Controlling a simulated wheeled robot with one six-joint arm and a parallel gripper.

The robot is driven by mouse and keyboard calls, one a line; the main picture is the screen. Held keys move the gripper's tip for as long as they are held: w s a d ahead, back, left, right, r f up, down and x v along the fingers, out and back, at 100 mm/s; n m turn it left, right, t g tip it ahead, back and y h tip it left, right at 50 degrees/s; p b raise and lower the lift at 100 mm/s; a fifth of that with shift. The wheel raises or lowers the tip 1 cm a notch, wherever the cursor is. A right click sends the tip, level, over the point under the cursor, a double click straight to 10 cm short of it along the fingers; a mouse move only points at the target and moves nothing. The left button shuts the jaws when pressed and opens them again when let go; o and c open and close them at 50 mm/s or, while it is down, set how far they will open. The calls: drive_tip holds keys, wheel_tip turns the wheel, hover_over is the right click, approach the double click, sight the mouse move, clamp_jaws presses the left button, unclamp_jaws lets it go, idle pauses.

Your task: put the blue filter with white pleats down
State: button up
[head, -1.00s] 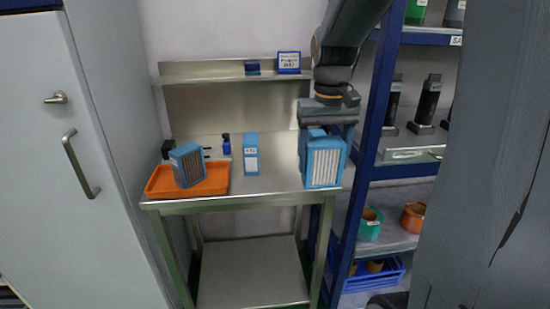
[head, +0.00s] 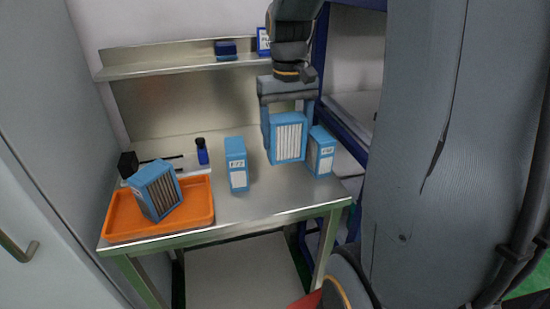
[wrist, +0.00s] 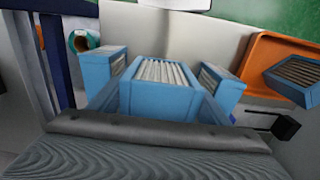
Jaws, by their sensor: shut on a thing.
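The blue filter with white pleats (head: 288,138) is between the fingers of my gripper (head: 287,140), upright, with its pleated face toward the head camera. In the wrist view the filter (wrist: 157,97) fills the middle, held between the two fingers. It is over the right part of the steel table (head: 262,203); I cannot tell whether its bottom touches the top.
An orange tray (head: 203,222) at the table's left holds a tilted blue filter with grey pleats (head: 158,190). A small blue bottle (head: 202,151) and a black item (head: 128,164) stand behind. A steel shelf (head: 170,68) runs above. The front middle of the table is clear.

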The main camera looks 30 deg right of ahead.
sight(286, 159)
wheel_tip(286, 159, down, 7)
drive_tip(key=shift+f+p, duration=0.2)
drive_tip(key=shift+p, duration=0.3)
drive_tip(key=o, duration=1.1)
drive_tip(key=shift+f, duration=0.1)
